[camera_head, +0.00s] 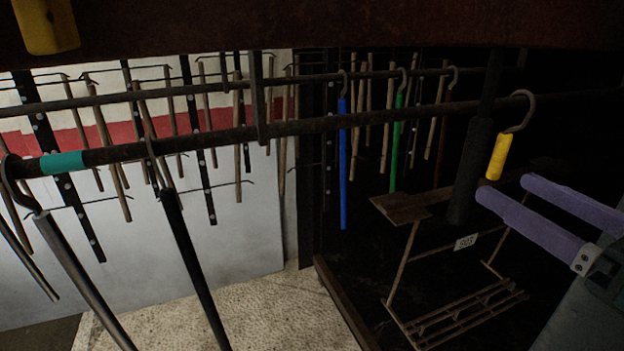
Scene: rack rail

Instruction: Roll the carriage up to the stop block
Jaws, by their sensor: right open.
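A dark front rail (320,126) runs across the view, with a teal band (62,164) near its left end. A hook with a yellow grip (497,157) hangs from this rail at the right. My right gripper (504,189), with purple fingers, is open just below and right of the yellow grip. No contact is clear between them. I cannot pick out for sure which part is the carriage or the stop block. My left gripper is not in view.
A thick dark bar (470,170) hangs left of the yellow grip. Dark rods (192,255) hang from the front rail at the left. Behind, another rail carries blue (343,165) and green (397,145) rods. A brown rack (450,320) stands below.

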